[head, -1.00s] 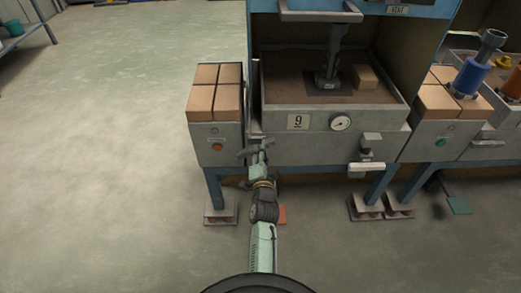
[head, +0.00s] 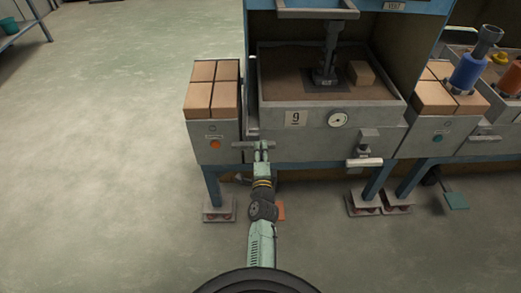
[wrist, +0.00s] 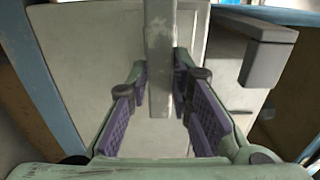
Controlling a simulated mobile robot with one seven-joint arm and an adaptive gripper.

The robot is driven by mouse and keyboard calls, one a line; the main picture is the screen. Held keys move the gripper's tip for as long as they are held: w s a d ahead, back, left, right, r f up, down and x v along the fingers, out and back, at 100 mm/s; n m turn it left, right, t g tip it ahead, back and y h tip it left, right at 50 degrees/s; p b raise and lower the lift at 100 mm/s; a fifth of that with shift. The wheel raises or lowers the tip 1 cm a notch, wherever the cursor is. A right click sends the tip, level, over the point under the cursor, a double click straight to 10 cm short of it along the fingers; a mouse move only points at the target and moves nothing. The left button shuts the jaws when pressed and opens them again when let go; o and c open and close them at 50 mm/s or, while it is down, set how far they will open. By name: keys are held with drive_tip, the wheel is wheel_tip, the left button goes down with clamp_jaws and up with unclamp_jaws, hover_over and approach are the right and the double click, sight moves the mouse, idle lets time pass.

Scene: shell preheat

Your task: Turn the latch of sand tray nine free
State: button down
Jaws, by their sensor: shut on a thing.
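Sand tray nine (head: 352,117) is a grey metal tray of brown sand (head: 285,72), with a plate (head: 295,119) reading 9 on its front. A grey bar-shaped latch handle (head: 240,145) lies nearly level at the tray's lower left front. My gripper (head: 262,147) reaches it from below and is shut on it. In the wrist view, the latch bar (wrist: 160,50) runs upright between the purple-padded fingers of my gripper (wrist: 160,105). The handle's pivot is hidden. A second fitting with a pale handle (head: 364,162) hangs at the tray's right front.
A grey cabinet with bricks on top (head: 212,88) stands close left of the tray. Blue legs (head: 212,185) and footed blocks stand below. The floor at left (head: 90,150) is clear.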

drive_tip(key=shift+r, duration=0.15)
drive_tip(key=c, duration=1.4)
unclamp_jaws()
drive_tip(key=shift+c, duration=0.2)
drive_tip(key=s, duration=0.7)
drive_tip(key=shift+s, duration=0.25)
